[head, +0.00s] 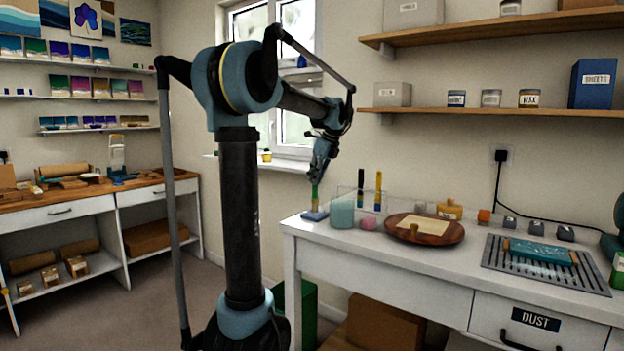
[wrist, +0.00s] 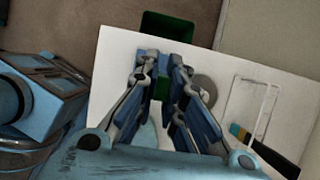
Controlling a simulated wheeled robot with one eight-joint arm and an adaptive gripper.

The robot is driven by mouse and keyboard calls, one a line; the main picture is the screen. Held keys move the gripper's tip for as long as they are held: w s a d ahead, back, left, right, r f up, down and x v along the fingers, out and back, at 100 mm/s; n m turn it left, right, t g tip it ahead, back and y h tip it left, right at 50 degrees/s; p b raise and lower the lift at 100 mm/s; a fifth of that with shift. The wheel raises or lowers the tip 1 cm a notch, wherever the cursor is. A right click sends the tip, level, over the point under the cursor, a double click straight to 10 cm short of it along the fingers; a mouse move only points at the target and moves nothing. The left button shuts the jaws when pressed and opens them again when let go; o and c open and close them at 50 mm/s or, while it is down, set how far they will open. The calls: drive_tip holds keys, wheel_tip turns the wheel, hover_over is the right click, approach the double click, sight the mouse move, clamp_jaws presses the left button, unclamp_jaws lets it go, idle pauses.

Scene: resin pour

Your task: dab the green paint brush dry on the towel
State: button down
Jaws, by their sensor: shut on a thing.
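My gripper (head: 317,176) is shut on the green paint brush (head: 314,193), which points straight down at the left end of the white bench. The brush's green handle also shows between the fingers in the wrist view (wrist: 161,87). Below the brush lies the folded blue towel (head: 315,216), near the bench's left edge. The brush's lower end meets the towel in the head view; I cannot tell whether it presses on it. In the wrist view the fingers hide the brush's tip.
Just right of the towel stands a jar of teal liquid (head: 342,213). A pink block (head: 368,224) and a round wooden tray (head: 452,237) sit further right.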

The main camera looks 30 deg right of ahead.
drive_tip(key=shift+f, duration=0.45)
idle(1.3)
drive_tip(key=shift+r, duration=0.1)
drive_tip(key=shift+r, duration=3.45)
